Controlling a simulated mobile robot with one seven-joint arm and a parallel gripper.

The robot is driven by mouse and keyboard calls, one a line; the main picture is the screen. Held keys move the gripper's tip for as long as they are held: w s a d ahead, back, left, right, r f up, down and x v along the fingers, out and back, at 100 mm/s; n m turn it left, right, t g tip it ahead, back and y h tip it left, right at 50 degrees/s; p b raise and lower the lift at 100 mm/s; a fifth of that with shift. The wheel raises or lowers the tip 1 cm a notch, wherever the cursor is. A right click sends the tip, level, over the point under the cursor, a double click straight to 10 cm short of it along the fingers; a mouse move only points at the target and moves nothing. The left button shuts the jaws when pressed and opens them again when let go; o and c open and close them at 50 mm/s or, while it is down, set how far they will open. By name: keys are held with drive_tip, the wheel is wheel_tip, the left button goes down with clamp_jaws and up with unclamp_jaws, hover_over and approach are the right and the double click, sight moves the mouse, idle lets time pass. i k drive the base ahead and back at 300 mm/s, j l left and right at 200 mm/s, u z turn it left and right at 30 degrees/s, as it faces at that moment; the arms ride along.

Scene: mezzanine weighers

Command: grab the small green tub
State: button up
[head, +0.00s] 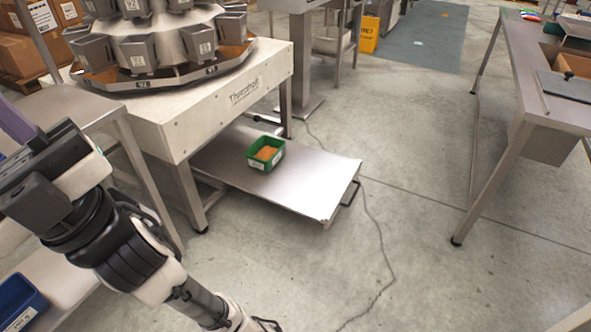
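The small green tub (265,154) is a rectangular open container with orange contents and a white label on its front. It stands upright on a low metal platform (300,185) beside the large weighing machine. My gripper (38,160) is at the left edge of the head view, well to the left of the tub and apart from it. Its fingertips are not clearly visible, so I cannot tell whether it is open or shut. Nothing covers the tub in this view.
The multi-head weigher (165,45) stands on a pale base (215,110) behind and left of the platform. A steel table (535,105) stands at the right. A blue bin (20,300) is at lower left. The concrete floor (420,220) between platform and table is clear.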

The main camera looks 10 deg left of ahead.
sight(264, 154)
drive_tip(key=i+u, duration=0.2)
drive_tip(key=i, duration=0.3)
drive_tip(key=i+u, duration=0.2)
drive_tip(key=i, duration=0.25)
drive_tip(key=i+l+u, duration=0.2)
drive_tip(key=i, duration=0.3)
drive_tip(key=i+l+u, duration=0.2)
drive_tip(key=i, duration=0.25)
drive_tip(key=i+l+u, duration=0.2)
drive_tip(key=i, duration=0.25)
drive_tip(key=i+j, duration=0.4)
drive_tip(key=j, duration=0.1)
